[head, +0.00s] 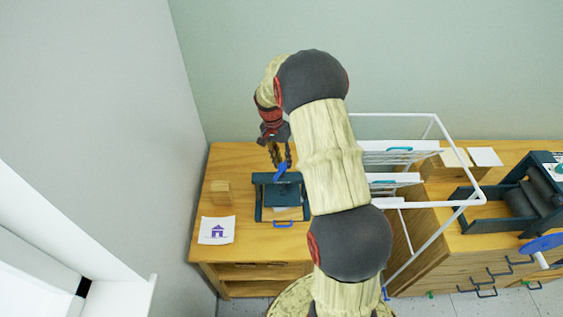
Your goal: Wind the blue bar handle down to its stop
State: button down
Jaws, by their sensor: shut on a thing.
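The blue bar handle (281,171) sits at the top of a small dark teal press (258,206) on the wooden cabinet, and looks tilted, with its right end higher. My gripper (281,163) points down from above and is shut on the blue bar handle. The fingers hide part of the bar. Under the press top lies a pale sheet or plate, partly in shadow.
A printed card with a purple house (217,230) and a small wooden block (220,193) lie left of the press. A white drying rack (437,160) stands to the right. A roller press with a blue wheel (542,243) is at far right. A wall is close at left.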

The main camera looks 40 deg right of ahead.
jog(key=m, duration=0.2)
jog(key=m+y, duration=0.1)
jog(key=m, duration=0.3)
jog(key=shift+s+d, duration=0.25)
jog(key=shift+s, duration=0.15)
jog(key=m, duration=0.2)
jog(key=m+y, duration=0.1)
jog(key=m, duration=0.1)
jog(key=s+m, duration=0.1)
jog(key=m, duration=0.1)
jog(key=shift+p, duration=0.35)
jog(key=shift+a, duration=0.1)
jog(key=c, duration=1.5)
grip_release()
jog(key=shift+w+r, duration=0.1)
notch_tip(320, 180, up, 12)
jog(key=w+d, duration=0.1)
jog(key=shift+w+d+f, duration=0.25)
jog(key=shift+w, duration=0.15)
